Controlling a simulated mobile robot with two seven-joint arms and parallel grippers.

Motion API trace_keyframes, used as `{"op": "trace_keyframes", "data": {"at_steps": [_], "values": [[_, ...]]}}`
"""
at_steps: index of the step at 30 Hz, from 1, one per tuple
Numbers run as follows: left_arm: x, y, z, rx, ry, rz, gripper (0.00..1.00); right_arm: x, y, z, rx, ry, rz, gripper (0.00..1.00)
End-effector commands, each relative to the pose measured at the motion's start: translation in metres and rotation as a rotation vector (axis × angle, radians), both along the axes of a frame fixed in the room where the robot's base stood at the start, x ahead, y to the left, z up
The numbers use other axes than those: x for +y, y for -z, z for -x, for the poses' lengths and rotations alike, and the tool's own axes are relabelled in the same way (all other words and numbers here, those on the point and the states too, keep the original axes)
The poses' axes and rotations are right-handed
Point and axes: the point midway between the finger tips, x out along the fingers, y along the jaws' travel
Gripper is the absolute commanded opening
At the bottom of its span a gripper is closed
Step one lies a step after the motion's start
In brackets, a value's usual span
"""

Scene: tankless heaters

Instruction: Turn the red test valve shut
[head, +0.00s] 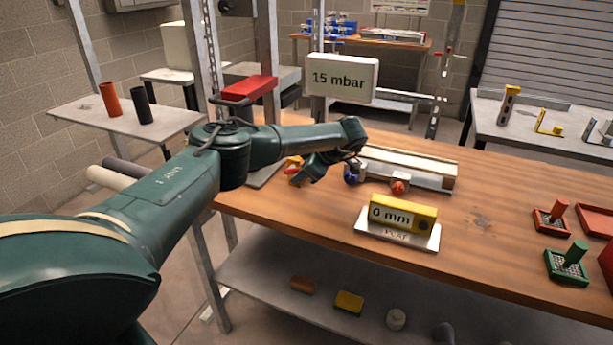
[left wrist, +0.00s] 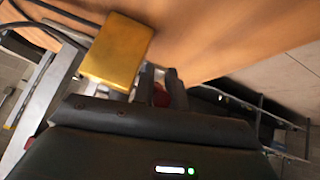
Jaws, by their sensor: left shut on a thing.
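My left gripper (head: 306,174) is at the left part of the workbench, its arm reaching in from the left. A small red part (head: 291,171), which looks like the red test valve, shows at its fingertips, with a yellow part just above. In the left wrist view, the red piece (left wrist: 161,95) sits between the dark fingers (left wrist: 160,90), which are shut on it. A yellow block (left wrist: 117,50) is beside them. Most of the valve is hidden by the gripper, so its handle angle cannot be told. My right gripper is not in view.
A white display (head: 340,78) reads 15 mbar. A long pale unit (head: 405,166) with a blue fitting and red knob (head: 398,187) lies right of my gripper. A yellow gauge (head: 403,212) reads 0 mm. Red and green trays stand at the right. The bench front is mostly clear.

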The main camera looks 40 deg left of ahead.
Motion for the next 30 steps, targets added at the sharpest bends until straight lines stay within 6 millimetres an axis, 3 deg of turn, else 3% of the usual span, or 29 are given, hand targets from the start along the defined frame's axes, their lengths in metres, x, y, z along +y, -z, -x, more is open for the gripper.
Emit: {"op": "trace_keyframes", "data": {"at_steps": [12, 30], "values": [[0.0023, 0.0104, -0.0007, 0.059, 0.002, -0.251, 0.00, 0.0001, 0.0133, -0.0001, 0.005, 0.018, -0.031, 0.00], [0.0035, 0.0113, -0.0001, 0.075, 0.002, -0.315, 0.00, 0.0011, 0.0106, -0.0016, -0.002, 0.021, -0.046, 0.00]]}}
